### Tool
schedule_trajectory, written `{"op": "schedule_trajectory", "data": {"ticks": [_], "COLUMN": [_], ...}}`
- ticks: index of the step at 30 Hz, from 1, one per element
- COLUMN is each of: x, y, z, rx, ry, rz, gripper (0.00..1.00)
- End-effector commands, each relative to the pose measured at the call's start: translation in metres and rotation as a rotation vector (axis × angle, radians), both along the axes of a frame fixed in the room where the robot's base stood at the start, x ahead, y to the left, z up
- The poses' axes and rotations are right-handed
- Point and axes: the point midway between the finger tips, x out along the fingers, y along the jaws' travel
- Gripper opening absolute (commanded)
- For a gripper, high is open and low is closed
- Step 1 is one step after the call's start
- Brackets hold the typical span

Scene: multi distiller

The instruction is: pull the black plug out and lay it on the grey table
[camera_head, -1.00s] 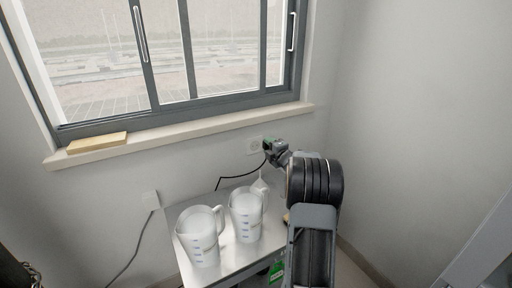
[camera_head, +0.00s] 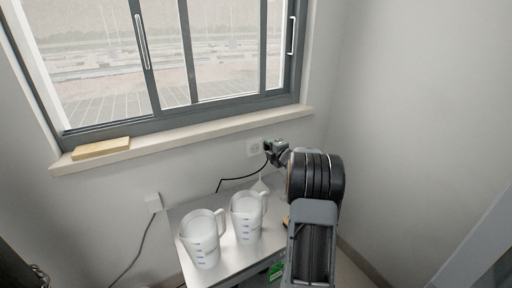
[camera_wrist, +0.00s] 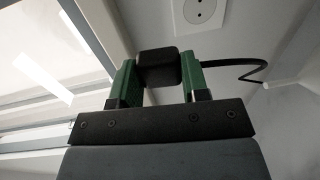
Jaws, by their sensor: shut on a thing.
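My gripper (camera_wrist: 158,85) is shut on the black plug (camera_wrist: 158,67), which sits between its two green fingers in the wrist view. The plug's black cable (camera_wrist: 228,62) runs off to the right. The wall socket (camera_wrist: 198,11) shows bare holes beyond the plug, and the plug is apart from that face. In the head view, my gripper (camera_head: 269,147) is beside the socket (camera_head: 253,148), above the back of the grey table (camera_head: 235,259). The cable (camera_head: 237,179) hangs from it to the left. The plug is too small to make out there.
Two white measuring jugs (camera_head: 201,241) (camera_head: 246,217) stand on the table, with a white conical item (camera_head: 260,186) behind them. The windowsill (camera_head: 200,136) juts out above, with a yellow block (camera_head: 101,148) on it. A white plug box (camera_head: 153,202) with a cable is on the left wall.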

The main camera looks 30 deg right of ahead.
Motion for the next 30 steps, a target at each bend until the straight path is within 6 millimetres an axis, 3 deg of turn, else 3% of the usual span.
{"op": "schedule_trajectory", "data": {"ticks": [15, 30], "x": [0.0007, 0.0007], "y": [0.0002, 0.0], "z": [0.007, 0.0048], "rx": [0.009, 0.009], "ry": [0.139, 0.157], "rz": [0.001, 0.0], "gripper": [0.04, 0.04]}}
